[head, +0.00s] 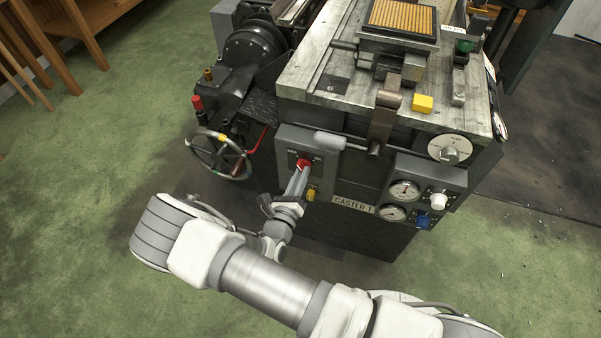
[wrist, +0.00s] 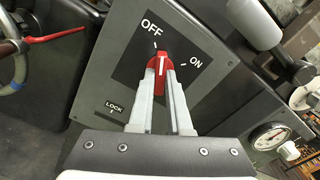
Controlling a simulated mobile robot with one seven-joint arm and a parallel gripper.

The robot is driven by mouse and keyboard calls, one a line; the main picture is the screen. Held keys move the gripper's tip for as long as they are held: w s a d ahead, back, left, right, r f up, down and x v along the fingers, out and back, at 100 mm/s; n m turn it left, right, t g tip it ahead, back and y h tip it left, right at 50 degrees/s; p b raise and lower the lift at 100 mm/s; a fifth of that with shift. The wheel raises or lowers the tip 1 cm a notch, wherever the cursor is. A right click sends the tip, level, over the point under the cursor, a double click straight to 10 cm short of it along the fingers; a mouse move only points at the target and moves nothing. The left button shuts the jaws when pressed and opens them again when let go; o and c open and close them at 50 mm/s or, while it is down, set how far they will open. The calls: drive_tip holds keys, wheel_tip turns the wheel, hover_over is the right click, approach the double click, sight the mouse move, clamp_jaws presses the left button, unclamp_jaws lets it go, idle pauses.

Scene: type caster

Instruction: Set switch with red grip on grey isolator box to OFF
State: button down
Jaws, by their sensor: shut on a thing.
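The grey isolator box (head: 286,138) is on the front of the machine, and its face (wrist: 102,78) fills the middle of the wrist view. Its black plate reads OFF at the upper left and ON at the right. The red grip (wrist: 160,66) of the switch sits between my gripper's (wrist: 160,73) two fingers, which are shut on its sides. Its white line points up, close to the OFF tick and away from the ON tick. In the head view the red grip (head: 304,162) shows just beyond my gripper (head: 300,170). The fingers hide its lower sides.
A handwheel (head: 220,155) stands left of the box. A lever with a grey handle (head: 329,141) is just right of the switch. A panel with gauges (head: 404,190) and knobs is further right. A yellow tag or padlock (head: 310,195) shows below the switch.

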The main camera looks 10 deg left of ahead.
drive_tip(key=shift+n, duration=1.5)
drive_tip(key=c, duration=0.9)
unclamp_jaws()
drive_tip(key=shift+o, duration=0.2)
drive_tip(key=shift+s+p, duration=0.15)
drive_tip(key=shift+p, duration=0.15)
drive_tip(key=s+a+p, duration=0.1)
drive_tip(key=s, duration=1.6)
drive_tip(key=shift+a, duration=0.15)
